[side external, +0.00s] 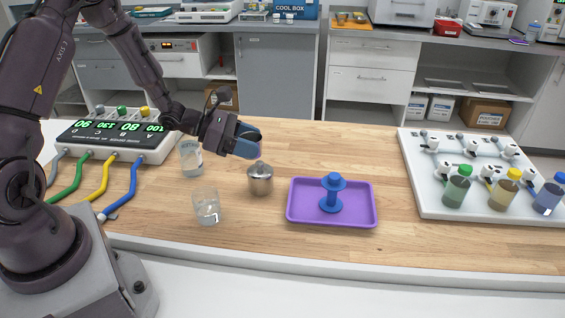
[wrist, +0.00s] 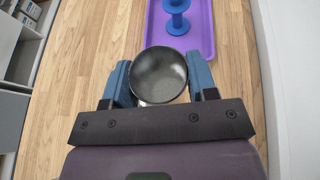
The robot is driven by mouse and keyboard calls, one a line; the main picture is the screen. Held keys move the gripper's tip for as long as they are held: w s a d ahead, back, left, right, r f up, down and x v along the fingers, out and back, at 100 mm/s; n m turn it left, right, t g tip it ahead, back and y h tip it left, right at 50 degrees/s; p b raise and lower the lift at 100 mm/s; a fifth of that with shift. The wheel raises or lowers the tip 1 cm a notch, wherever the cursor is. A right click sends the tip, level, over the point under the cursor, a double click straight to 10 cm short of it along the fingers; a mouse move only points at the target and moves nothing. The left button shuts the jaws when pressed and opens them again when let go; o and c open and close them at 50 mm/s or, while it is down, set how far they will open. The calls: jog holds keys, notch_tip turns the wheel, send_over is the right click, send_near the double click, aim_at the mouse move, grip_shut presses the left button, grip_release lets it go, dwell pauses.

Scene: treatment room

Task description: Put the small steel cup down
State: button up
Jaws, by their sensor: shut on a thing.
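The small steel cup (wrist: 158,76) sits between the two blue fingers of my gripper (wrist: 160,82) in the wrist view. Its round rim and dark, empty-looking inside face the camera. In the side view my gripper (side external: 246,141) is shut on it above the wooden bench top, and the fingers hide most of the cup. I cannot make out this pot in the wrist view.
A purple tray (side external: 361,218) holding a blue spool-shaped piece (side external: 331,193) lies to the right. A white rack with bottles (side external: 433,205) is far right. Bare wood (side external: 310,150) lies behind the tray.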

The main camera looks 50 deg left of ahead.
jog(key=w+a+n+t+y, duration=0.1)
jog(key=a+n+t+y, duration=0.1)
jog(key=a+n, duration=0.1)
send_over(282, 162)
jog(key=s, duration=0.1)
jog(key=shift+y, duration=0.3)
jog(key=f, duration=0.8)
jog(key=shift+d+f, duration=0.25)
jog(key=shift+f, duration=0.05)
jog(key=shift+w+a+f, duration=0.1)
jog(key=shift+w+f, duration=0.15)
jog(key=shift+f, duration=0.1)
jog(key=shift+w+a+f, duration=0.1)
jog(key=shift+w+f, duration=0.1)
jog(key=shift+f, duration=0.75)
jog(key=shift+w+f, duration=0.15)
jog(key=shift+f, duration=0.75)
jog(key=shift+f, duration=0.1)
jog(key=o, duration=0.9)
jog(key=shift+f, duration=0.1)
